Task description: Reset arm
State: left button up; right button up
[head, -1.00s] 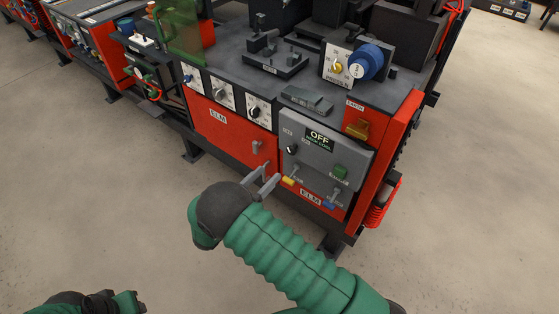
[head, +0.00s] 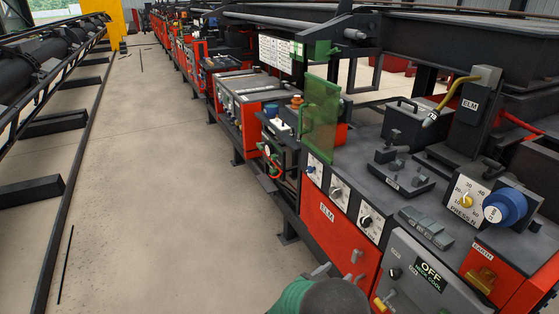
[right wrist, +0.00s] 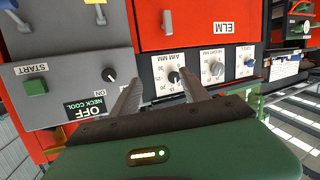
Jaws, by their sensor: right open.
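My right gripper (head: 336,272) shows at the bottom edge of the head view, in front of the red and grey front of the welding machine (head: 335,225). In the right wrist view my right gripper (right wrist: 160,82) has its two grey fingers spread, with nothing between them. Its fingers point toward the machine's panels, which appear upside down there. The fingertips overlap a white dial plate (right wrist: 172,78) in that picture; I cannot tell the exact gap. My left gripper is not in view.
A grey panel with an OFF display (head: 430,270) and a blue knob (head: 505,207) are at the right. The concrete floor (head: 165,190) at left is open, bounded by a dark rail structure (head: 60,165).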

jog(key=s+a+r+n+g+y, duration=0.1)
jog(key=s+a+r+n+y, duration=0.3)
jog(key=y, duration=0.6)
jog(key=s+d+f+n+g+y+p, duration=0.15)
jog(key=s+g, duration=0.25)
jog(key=s, duration=0.7)
jog(key=s+d+n+g, duration=0.3)
jog(key=s, duration=0.8)
jog(key=w+p+v, duration=0.2)
jog(key=p+v, duration=1)
jog(key=shift+w+a+r, duration=0.15)
jog(key=shift+w+r, duration=0.35)
jog(key=shift+w, duration=0.25)
